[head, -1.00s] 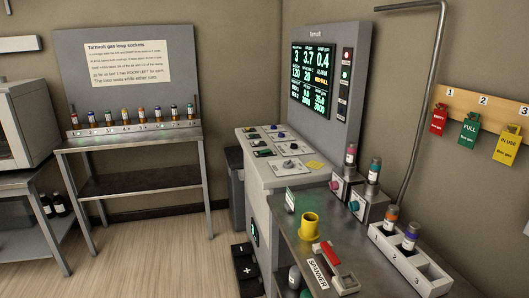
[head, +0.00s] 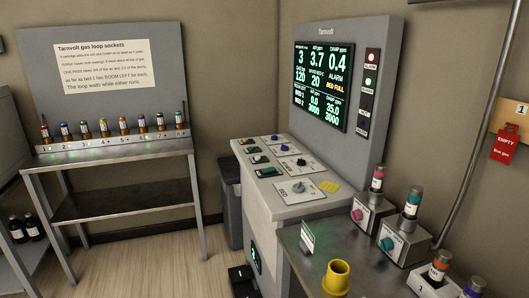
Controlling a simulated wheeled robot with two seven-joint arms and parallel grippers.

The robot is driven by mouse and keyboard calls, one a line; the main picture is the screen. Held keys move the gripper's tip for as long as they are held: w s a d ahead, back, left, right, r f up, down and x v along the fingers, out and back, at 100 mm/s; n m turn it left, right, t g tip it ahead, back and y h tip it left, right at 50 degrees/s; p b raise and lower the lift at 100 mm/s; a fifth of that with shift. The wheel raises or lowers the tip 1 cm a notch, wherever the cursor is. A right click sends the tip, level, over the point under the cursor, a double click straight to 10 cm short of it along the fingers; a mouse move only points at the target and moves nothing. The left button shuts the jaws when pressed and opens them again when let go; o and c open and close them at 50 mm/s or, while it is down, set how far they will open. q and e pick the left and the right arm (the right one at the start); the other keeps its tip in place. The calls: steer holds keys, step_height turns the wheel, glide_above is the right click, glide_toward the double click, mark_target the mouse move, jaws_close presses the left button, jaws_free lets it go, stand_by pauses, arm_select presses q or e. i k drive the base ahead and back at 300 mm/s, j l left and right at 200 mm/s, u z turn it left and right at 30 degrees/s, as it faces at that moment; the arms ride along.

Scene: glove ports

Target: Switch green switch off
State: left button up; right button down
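The grey console (head: 292,208) has a sloped top with several small controls. A dark rocker-like switch with a greenish face (head: 260,159) sits on its left side; the face is too small to tell its position. Other dark switches (head: 249,141) lie in the same left row. A teal-green round knob (head: 387,243) is on a small metal box with a green-topped cartridge, right of the console. I cannot tell which of these is the green switch. Neither of my grippers is in view.
A lit readout panel (head: 321,84) stands behind the console. A yellow cup (head: 336,277) and small sign (head: 307,236) are on the metal bench in front. A bin (head: 230,190) stands left of the console. A socket rack (head: 115,143) is at left, with open floor between.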

mark_target(269, 170)
steer(key=i+j, duration=0.25)
steer(key=i, duration=0.25)
steer(key=i+j, duration=0.25)
steer(key=i, duration=0.3)
steer(key=i+j+z, duration=0.1)
steer(key=i+j, duration=0.15)
steer(key=i, duration=0.25)
steer(key=i+j, duration=0.3)
steer(key=i, duration=0.2)
